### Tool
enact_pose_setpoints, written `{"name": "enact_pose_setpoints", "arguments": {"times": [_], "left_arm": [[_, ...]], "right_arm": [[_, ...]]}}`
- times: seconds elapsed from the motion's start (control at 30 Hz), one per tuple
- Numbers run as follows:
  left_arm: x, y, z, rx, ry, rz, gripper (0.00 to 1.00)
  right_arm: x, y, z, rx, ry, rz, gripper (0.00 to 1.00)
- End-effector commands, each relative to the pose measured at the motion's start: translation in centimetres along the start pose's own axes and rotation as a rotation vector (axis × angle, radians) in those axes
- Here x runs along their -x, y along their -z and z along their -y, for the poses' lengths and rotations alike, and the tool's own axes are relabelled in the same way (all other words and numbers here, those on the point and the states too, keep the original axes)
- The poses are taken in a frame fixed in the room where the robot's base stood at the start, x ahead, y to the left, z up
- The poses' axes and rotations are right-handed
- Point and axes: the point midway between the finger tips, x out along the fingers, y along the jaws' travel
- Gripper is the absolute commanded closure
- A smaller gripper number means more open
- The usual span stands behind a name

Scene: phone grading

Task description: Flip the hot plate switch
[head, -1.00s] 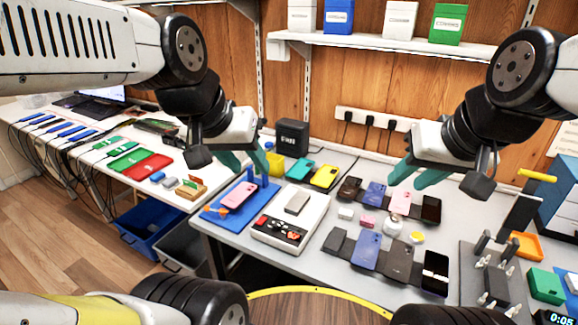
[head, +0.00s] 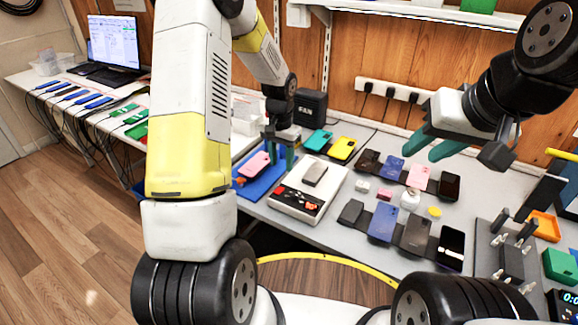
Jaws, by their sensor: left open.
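The hot plate (head: 327,196) is a white box on the grey table, with a grey slab (head: 315,173) on top. Its dark front panel carries a red switch (head: 280,190) at the left and orange parts (head: 310,205) further right. I cannot tell the switch's position. My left gripper (head: 281,157) points down, open and empty, by the hot plate's back left corner, beside the pink phone (head: 254,165); contact is unclear. My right gripper (head: 434,146) is open and empty, raised over the table's back right part.
The pink phone lies on a blue mat (head: 247,190). A black fan box (head: 310,107) and teal and yellow phones (head: 342,148) stand behind. Rows of phones (head: 382,222) lie to the right. A white shelf (head: 400,12) runs above.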

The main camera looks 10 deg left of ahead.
Motion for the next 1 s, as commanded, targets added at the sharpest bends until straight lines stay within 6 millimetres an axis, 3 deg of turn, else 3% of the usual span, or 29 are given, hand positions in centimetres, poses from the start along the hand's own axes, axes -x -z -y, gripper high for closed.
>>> {"name": "enact_pose_setpoints", "arguments": {"times": [0.6,1.0], "left_arm": [[-8.2,0.2,0.0,-0.009,-0.004,0.014,0.58],[-9.1,0.2,0.0,-0.008,-0.003,0.012,0.58]], "right_arm": [[0.0,0.0,0.0,0.0,0.0,0.0,0.65],[0.0,0.0,0.0,0.0,0.0,0.0,0.65]]}}
